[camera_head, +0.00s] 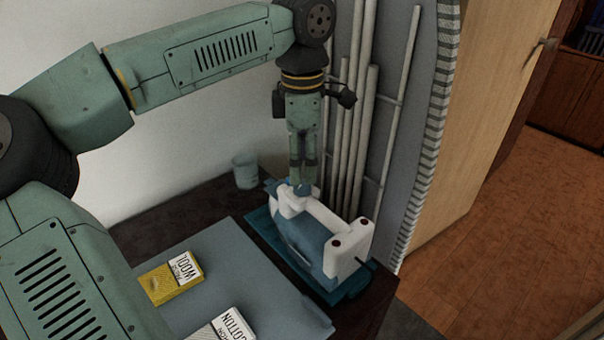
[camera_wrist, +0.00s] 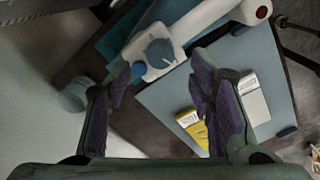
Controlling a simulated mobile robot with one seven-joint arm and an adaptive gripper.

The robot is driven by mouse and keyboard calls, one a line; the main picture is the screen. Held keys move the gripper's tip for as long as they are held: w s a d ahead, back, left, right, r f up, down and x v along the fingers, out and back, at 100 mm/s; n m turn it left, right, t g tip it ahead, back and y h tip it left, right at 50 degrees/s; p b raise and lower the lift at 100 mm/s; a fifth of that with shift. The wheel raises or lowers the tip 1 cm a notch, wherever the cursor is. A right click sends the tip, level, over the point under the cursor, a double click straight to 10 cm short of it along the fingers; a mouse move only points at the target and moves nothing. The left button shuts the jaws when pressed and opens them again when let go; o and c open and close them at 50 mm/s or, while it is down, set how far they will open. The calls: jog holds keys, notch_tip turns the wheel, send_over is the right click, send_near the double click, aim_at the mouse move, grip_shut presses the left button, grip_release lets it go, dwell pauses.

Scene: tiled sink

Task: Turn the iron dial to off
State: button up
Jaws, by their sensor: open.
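A blue and white iron (camera_head: 318,240) stands on a teal base (camera_head: 262,228) on the dark table. My gripper (camera_head: 302,188) points down over the dial end of the iron in the head view. In the wrist view my gripper (camera_wrist: 160,70) is open, with one purple-padded finger on each side and the dial showing between and beyond the tips. The tips partly hide the dial in the head view. I cannot tell whether they touch it.
A translucent cup (camera_head: 245,173) stands at the back of the table, near the wall. A grey-blue mat (camera_head: 228,275) holds a yellow wool box (camera_head: 168,280) and a white cotton box (camera_head: 224,328). Vertical pipes (camera_head: 356,120) rise close behind the iron.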

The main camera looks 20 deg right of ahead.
aim_at(302, 184)
notch_tip(302, 184, up, 8)
jog(key=shift+f, duration=0.15)
dwell(0.3)
notch_tip(302, 184, down, 12)
jog(key=m+p, duration=0.8)
jog(key=m, duration=0.1)
jog(key=shift+f, duration=0.1)
